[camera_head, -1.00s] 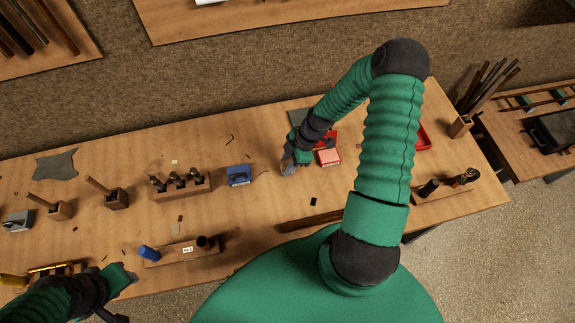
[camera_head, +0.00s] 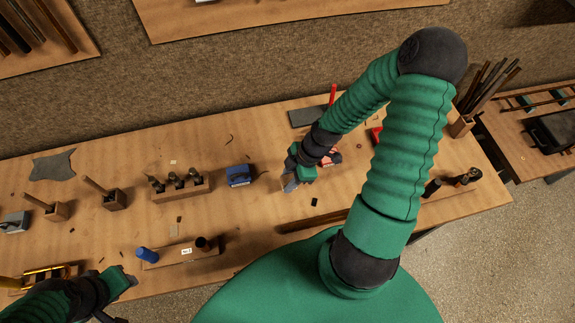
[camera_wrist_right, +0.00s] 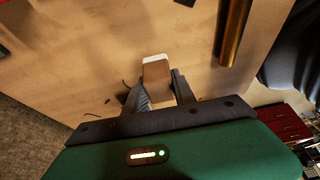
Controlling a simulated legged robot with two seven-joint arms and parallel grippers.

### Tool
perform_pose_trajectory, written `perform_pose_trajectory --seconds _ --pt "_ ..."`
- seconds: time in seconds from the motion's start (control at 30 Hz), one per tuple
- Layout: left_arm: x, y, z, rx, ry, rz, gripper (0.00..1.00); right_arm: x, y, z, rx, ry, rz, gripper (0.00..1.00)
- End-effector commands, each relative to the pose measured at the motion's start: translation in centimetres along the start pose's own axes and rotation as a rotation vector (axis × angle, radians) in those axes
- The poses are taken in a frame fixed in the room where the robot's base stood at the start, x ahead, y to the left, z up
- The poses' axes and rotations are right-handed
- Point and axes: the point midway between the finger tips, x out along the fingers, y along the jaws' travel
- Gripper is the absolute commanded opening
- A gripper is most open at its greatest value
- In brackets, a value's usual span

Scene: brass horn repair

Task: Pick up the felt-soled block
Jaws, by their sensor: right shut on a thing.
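The felt-soled block (camera_wrist_right: 156,75) is a small brown wooden block with a whitish end, seen in the right wrist view. It sits between the two dark fingers of my right gripper (camera_wrist_right: 160,92), which is shut on it. In the head view my right gripper (camera_head: 289,184) is over the middle of the bench, right of the blue block. I cannot make out the felt-soled block clearly there. Its height above the bench is hard to judge. My left gripper (camera_head: 128,283) is at the lower left, over the bench's front edge; its fingers are unclear.
On the wooden bench (camera_head: 240,148), a blue block (camera_head: 239,176) and a tool rack (camera_head: 182,189) stand left of my right gripper. A small dark piece (camera_head: 314,202) and a long dark bar (camera_head: 312,221) lie nearer the front. A grey pad (camera_head: 306,116) lies behind.

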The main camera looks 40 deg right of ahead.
Motion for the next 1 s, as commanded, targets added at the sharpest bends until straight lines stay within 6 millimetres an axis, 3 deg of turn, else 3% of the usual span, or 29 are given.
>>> perform_pose_trajectory --seconds 0.2,0.3,0.5,0.97,1.0 --pt "0.4 0.0 0.1 0.000 0.000 0.000 0.36 -0.1 -5.8 -1.1 0.001 0.001 -0.002 0.00" --pt "-2.8 0.0 -0.6 0.000 0.000 0.000 0.36 -1.1 -6.3 -1.9 0.004 0.006 -0.003 0.00" --pt "-5.5 0.0 -1.3 0.000 0.001 0.000 0.36 -0.8 -7.5 -2.0 0.003 0.004 -0.002 0.00" --pt "-6.1 0.0 -1.4 0.000 0.000 0.000 0.36 -0.1 -8.2 -1.7 0.000 0.000 0.001 0.00" --pt "-6.1 0.0 -1.4 0.000 0.000 0.000 0.36 -0.1 -8.2 -1.7 0.000 0.000 0.001 0.26"
